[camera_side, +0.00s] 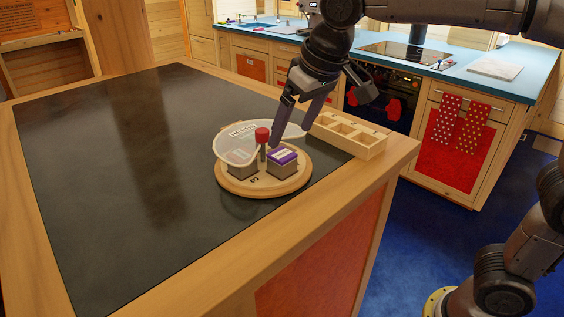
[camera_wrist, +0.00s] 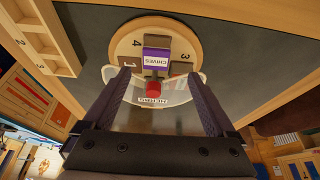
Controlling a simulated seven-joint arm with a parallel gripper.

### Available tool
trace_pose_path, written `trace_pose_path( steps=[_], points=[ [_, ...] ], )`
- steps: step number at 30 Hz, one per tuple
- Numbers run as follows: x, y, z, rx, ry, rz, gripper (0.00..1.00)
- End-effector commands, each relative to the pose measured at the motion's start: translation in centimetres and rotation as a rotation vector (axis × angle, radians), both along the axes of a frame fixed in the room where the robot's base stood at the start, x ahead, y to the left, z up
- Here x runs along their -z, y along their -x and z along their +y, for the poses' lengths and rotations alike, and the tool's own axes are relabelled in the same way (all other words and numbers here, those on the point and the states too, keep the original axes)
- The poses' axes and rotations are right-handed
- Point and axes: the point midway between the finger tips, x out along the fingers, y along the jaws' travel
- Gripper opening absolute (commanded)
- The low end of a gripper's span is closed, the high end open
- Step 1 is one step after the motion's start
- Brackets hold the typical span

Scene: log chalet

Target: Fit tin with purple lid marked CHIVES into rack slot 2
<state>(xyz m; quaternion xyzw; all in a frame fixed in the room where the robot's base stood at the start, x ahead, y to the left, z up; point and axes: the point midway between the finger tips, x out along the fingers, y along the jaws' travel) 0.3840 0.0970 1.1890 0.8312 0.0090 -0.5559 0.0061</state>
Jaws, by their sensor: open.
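The tin with the purple lid (camera_side: 283,156) stands on a round wooden turntable (camera_side: 236,187). In the wrist view its purple lid (camera_wrist: 157,54) reads CHIVES. My gripper (camera_side: 291,135) is above and behind the tin in the side view, open and empty. In the wrist view its fingers (camera_wrist: 160,82) are spread to either side, with the tin beyond their tips. The wooden rack (camera_side: 365,152) stands behind and right of the turntable. Its visible compartments look empty.
A clear panel (camera_side: 222,143) labelled HERBS and a red knob (camera_side: 262,134) stand at the turntable's middle, close to the tin. The knob (camera_wrist: 153,89) shows between my fingers in the wrist view. The dark countertop (camera_side: 110,170) is clear leftward.

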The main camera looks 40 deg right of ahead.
Motion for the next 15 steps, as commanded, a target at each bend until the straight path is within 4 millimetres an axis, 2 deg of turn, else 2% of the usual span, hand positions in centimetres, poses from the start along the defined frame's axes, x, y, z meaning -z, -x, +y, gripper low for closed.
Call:
trace_pose_path(
  steps=[3, 10, 15],
  points=[
    [1.3, -0.5, 0.0, 0.0, 0.001, 0.001, 0.91],
    [2.8, -1.2, -0.3, 0.0, 0.001, 0.003, 0.91],
    [5.0, -2.4, -0.7, 0.001, 0.001, 0.003, 0.91]
  ],
)
